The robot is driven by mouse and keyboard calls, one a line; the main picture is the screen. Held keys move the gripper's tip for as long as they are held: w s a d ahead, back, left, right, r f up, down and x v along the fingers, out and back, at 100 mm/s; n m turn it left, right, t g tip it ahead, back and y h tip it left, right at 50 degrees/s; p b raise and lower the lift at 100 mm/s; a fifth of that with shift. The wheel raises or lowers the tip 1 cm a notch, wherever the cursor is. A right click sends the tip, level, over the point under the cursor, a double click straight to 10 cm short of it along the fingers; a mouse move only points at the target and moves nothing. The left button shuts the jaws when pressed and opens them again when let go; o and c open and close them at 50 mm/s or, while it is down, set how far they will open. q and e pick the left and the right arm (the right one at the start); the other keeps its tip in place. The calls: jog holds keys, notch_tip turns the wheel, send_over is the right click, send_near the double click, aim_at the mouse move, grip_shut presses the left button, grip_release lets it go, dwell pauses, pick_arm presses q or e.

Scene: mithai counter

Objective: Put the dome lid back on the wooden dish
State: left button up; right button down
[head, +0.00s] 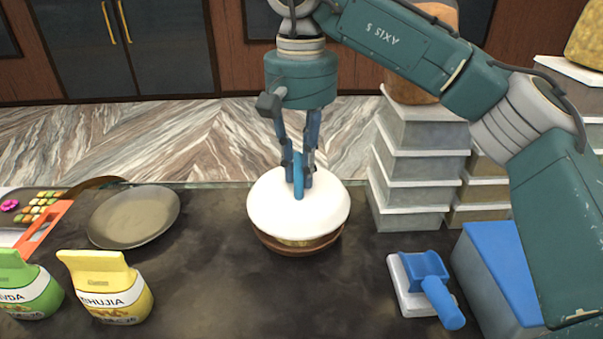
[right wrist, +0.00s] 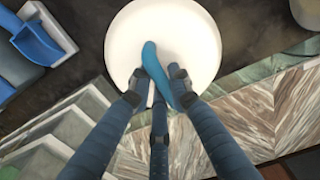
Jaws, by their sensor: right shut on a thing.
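The white dome lid (head: 270,205) is over the wooden dish (head: 297,245) near the counter's far edge. The dish's brown rim and something yellowish inside show below the lid's front edge. I cannot tell whether the lid rests on the dish or hangs just above it. My right gripper (head: 299,182) points down and is shut on the lid's blue handle. In the right wrist view the fingers close around the blue handle (right wrist: 151,58) over the white lid (right wrist: 190,30). My left gripper is not in view.
A dark pan (head: 135,217) lies left of the dish. Yellow (head: 108,288) and green (head: 27,285) packets stand at front left. Stacked grey boxes (head: 420,165) stand at right. A blue-handled tool (head: 425,283) and blue-lidded box (head: 500,265) are at front right. Counter in front of the dish is clear.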

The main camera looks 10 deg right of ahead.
jog(key=shift+w+d+f, duration=0.1)
jog(key=shift+f, duration=0.8)
jog(key=shift+f, duration=0.55)
jog(key=c, duration=1.6)
grip_release()
jog(key=shift+r, duration=0.1)
